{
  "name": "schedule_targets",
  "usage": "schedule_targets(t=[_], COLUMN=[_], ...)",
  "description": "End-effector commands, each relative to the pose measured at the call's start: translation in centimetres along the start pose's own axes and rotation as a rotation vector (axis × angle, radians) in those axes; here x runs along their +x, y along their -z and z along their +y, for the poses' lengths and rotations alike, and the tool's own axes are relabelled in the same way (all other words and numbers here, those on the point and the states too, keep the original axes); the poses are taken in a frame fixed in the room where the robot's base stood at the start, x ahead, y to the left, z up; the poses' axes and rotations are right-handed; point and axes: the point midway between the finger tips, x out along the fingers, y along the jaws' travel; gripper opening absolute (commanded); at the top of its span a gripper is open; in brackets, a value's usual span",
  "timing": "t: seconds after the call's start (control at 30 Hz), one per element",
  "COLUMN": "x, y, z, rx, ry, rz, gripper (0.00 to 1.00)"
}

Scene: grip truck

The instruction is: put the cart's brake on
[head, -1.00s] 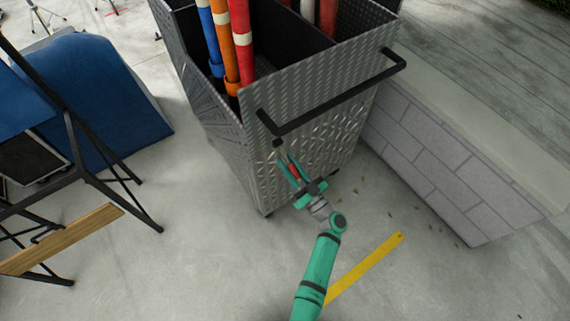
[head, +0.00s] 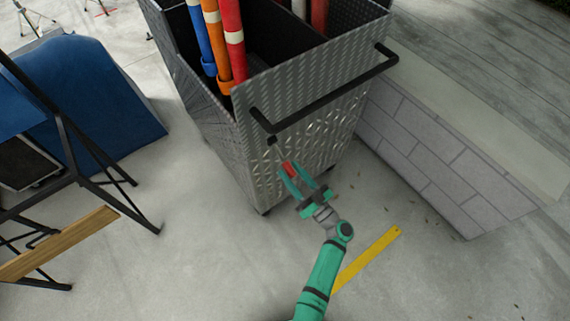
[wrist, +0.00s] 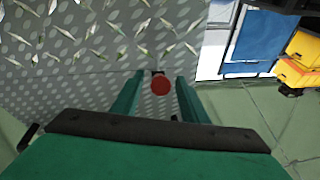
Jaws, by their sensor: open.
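The cart (head: 300,140) is a tall grey diamond-plate box with a black push handle (head: 325,100) across its near side. Below the handle's left end a thin brake lever (head: 273,141) sticks out, with a red grip (head: 290,170) on its end. My gripper (head: 289,166) is open, with one finger on either side of the red grip. In the wrist view the red grip shows end-on as a round red disc (wrist: 161,86) between the two green fingers. I cannot tell whether either finger touches it. The cart's plate fills the upper left behind it.
Colored poles (head: 233,40) stand in the cart. A low block wall (head: 430,150) runs to the right. A yellow strip (head: 368,258) lies on the floor near my arm. A black-framed stand with a wooden board (head: 60,243) and a blue ramp (head: 95,110) are at left.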

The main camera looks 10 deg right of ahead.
Motion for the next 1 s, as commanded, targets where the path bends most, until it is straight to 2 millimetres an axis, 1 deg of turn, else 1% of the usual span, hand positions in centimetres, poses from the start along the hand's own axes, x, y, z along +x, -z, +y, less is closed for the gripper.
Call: schedule_targets(t=[0.03,0.1,0.2,0.33,0.5,1.0], x=[-1.1,-2.3,-3.8,-5.1,-5.7,-5.7], y=[0.0,0.0,-0.1,0.0,-0.1,-0.1], z=[0.1,0.1,0.0,0.0,0.0,0.0], rx=[0.000,0.001,0.001,0.000,0.000,0.000], ry=[-0.004,-0.003,-0.002,-0.002,0.001,0.001], rz=[0.000,0.000,0.000,-0.001,-0.001,-0.001], gripper=[0.40,0.40,0.40,0.40,0.40,0.40])
